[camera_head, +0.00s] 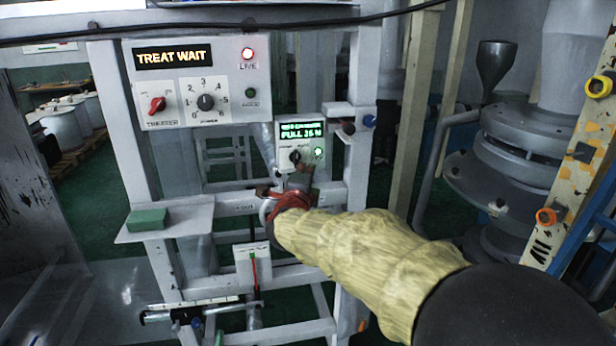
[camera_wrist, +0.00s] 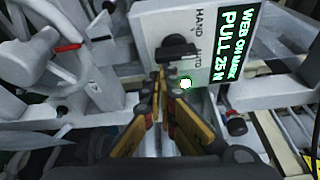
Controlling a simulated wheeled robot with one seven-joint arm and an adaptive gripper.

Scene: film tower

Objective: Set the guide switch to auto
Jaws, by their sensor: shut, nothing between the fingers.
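The guide switch (camera_wrist: 178,47) is a small black knob on a pale panel marked HAND and AUTO in the wrist view. It also shows on the small box (camera_head: 286,137) in the head view. I cannot tell for certain which word the knob points at. My gripper (camera_wrist: 163,74) is shut and empty, its yellow-and-dark fingertips just below the knob in the wrist view, by the AUTO word and partly over it. Contact with the knob is unclear. In the head view my gripper (camera_head: 301,172) is in front of the box's lower part.
The box's display (camera_wrist: 234,45) is lit with a pull reading, and a green lamp (camera_wrist: 186,84) glows beside my fingertips. A larger panel (camera_head: 190,80) reading TREAT WAIT, with a red knob (camera_head: 157,104), is at upper left. A green block (camera_head: 147,219) lies on a shelf.

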